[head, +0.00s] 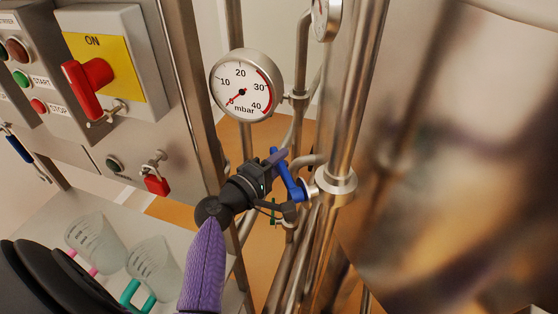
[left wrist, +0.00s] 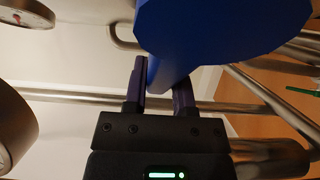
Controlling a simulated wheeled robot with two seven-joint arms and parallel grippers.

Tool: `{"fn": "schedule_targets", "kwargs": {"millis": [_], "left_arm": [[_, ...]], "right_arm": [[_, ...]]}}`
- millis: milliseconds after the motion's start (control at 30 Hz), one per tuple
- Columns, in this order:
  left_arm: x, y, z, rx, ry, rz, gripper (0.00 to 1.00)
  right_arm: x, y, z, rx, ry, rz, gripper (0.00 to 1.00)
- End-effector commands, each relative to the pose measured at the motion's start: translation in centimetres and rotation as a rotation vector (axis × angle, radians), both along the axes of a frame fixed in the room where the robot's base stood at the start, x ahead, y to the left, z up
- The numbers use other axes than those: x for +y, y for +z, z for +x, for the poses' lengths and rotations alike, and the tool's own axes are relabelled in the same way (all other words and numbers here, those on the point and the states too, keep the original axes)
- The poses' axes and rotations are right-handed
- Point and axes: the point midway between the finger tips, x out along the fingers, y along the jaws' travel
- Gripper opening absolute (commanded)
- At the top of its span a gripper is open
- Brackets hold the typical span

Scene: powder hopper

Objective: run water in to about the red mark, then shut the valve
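A blue valve lever (head: 291,183) sits on a side fitting of the steel pipework, right of centre in the head view. My left gripper (head: 277,158) is at this lever, its purple-padded fingers either side of it. In the left wrist view the blue lever (left wrist: 215,30) fills the upper middle and its lower edge passes between the fingertips (left wrist: 160,80). The fingers stand partly apart and look closed on it. My right gripper is not in view. No water level or level mark can be made out. A round gauge (head: 240,86) in mbar has its needle near 0.
A control panel with a red ON switch (head: 88,85) and buttons is at left. A red padlock (head: 156,186) hangs below it. Two clear scoops, with pink and teal handles (head: 137,294), lie at lower left. Steel pipes (head: 345,110) stand close right of the lever.

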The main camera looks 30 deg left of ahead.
Motion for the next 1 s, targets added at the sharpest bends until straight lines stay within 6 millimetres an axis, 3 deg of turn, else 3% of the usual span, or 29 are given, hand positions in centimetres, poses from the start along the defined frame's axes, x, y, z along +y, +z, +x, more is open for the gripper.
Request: {"fn": "schedule_targets", "kwargs": {"millis": [33,133,1000], "left_arm": [[0.0,-0.03,-0.01,0.001,0.0,0.0,0.19],[0.0,-0.05,-0.02,0.001,0.0,0.0,0.0],[0.01,-0.15,-0.05,0.004,0.0,0.001,0.0]], "right_arm": [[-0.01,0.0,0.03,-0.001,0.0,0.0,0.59],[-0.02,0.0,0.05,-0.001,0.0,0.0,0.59],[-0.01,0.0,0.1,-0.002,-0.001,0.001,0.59]]}}
